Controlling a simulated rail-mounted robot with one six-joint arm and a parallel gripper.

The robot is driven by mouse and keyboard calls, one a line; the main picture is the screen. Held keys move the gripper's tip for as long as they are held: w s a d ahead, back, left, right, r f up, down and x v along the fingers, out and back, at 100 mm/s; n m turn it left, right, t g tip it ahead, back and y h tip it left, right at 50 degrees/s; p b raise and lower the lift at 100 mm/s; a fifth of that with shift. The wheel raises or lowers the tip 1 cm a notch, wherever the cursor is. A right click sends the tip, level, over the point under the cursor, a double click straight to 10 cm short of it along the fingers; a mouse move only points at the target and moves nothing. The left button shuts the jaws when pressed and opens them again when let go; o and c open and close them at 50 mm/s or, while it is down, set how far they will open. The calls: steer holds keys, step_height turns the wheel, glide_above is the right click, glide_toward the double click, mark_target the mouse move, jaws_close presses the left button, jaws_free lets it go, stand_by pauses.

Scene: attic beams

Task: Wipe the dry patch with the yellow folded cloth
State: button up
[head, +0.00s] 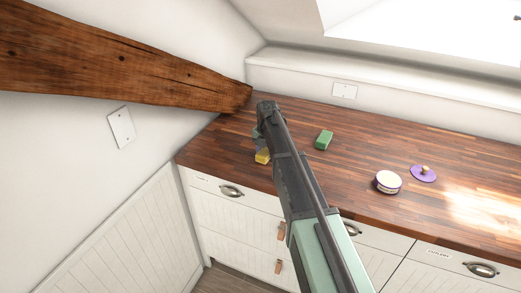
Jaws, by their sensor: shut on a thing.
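The yellow folded cloth (262,157) is at the left part of the dark wooden worktop (370,145), near its front edge. My gripper (260,148) is just above it and shut on it; my arm hides much of the fingers. I cannot tell whether the cloth touches the worktop. No dry patch can be made out for certain; part of the worktop is hidden behind my arm.
A green block (324,140) lies right of my arm. Further right are a round purple-and-white tin (388,182) and a purple lid with a knob (424,173). A thick wooden beam (120,72) slants in from the left above the worktop. Bright light falls at the right.

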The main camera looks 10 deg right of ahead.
mark_target(244, 150)
steer(key=shift+s+d, duration=0.65)
steer(key=shift+d, duration=0.25)
steer(key=shift+s+d, duration=0.6)
steer(key=shift+d, duration=0.25)
steer(key=w+a, duration=0.2)
steer(key=shift+w+a, duration=0.1)
steer(key=shift+a, duration=0.25)
steer(key=shift+w+a+f, duration=0.1)
steer(key=shift+w+a, duration=0.95)
steer(key=shift+a, duration=0.35)
steer(key=shift+w+a+r, duration=0.1)
steer(key=shift+w+a, duration=0.9)
steer(key=shift+a, duration=0.35)
steer(key=shift+w+a+f, duration=0.1)
steer(key=shift+w+a, duration=0.95)
steer(key=shift+a, duration=0.35)
steer(key=shift+w+a+r+p, duration=0.1)
steer(key=shift+r+p, duration=0.35)
step_height(244, 150, up, 5)
steer(key=p, duration=0.5)
